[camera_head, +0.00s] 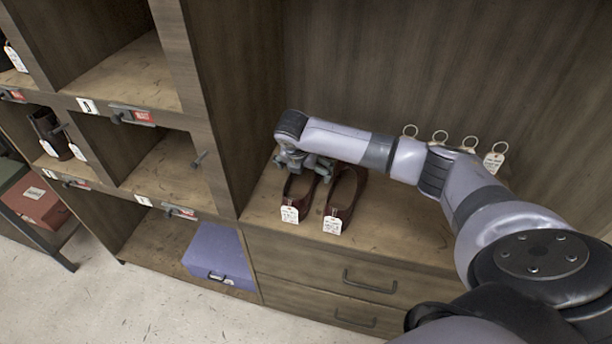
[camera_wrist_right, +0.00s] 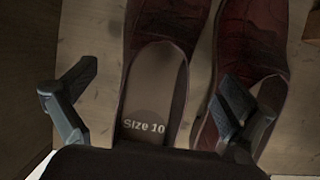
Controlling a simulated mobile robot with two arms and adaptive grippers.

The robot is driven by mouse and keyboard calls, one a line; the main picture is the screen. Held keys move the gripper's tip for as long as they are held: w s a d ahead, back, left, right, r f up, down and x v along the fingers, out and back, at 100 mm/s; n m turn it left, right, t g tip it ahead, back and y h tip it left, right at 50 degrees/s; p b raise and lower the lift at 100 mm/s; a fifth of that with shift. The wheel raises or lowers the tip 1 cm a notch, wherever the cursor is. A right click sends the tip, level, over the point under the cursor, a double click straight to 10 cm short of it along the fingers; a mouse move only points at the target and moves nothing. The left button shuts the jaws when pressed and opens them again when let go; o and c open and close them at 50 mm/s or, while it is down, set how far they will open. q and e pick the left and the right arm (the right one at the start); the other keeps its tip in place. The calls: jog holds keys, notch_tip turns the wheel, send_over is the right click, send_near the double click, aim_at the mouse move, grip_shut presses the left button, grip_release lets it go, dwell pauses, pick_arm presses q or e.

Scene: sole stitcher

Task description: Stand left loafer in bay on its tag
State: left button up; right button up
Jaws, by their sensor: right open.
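Two dark red loafers stand side by side on the wooden counter, the left-hand loafer (camera_head: 298,190) and the right-hand loafer (camera_head: 345,193). Each has a white tag at its front end, the left tag (camera_head: 290,214) and the right tag (camera_head: 332,225); their writing is too small to read. My right gripper (camera_head: 305,165) is open over the left-hand loafer. In the right wrist view its fingers (camera_wrist_right: 155,108) lie either side of that loafer (camera_wrist_right: 155,85), whose insole reads "Size 10"; the right finger overlaps the other loafer (camera_wrist_right: 255,40). My left gripper is out of view.
Shelf bays (camera_head: 165,165) with small labels and red tags stand at the left, split from the counter by an upright panel (camera_head: 235,100). One bay holds dark footwear (camera_head: 48,132). A blue-purple box (camera_head: 218,255) sits low. Several ringed tags (camera_head: 440,137) hang on the back wall.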

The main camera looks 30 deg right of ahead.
aim_at(306, 178)
jog(key=shift+x, duration=2.35)
jog(key=shift+w+a, duration=0.1)
jog(key=shift+a, duration=0.05)
jog(key=shift+c, duration=0.4)
jog(key=c, duration=1.6)
jog(key=shift+o, duration=0.2)
jog(key=shift+r, duration=0.1)
notch_tip(306, 178, up, 20)
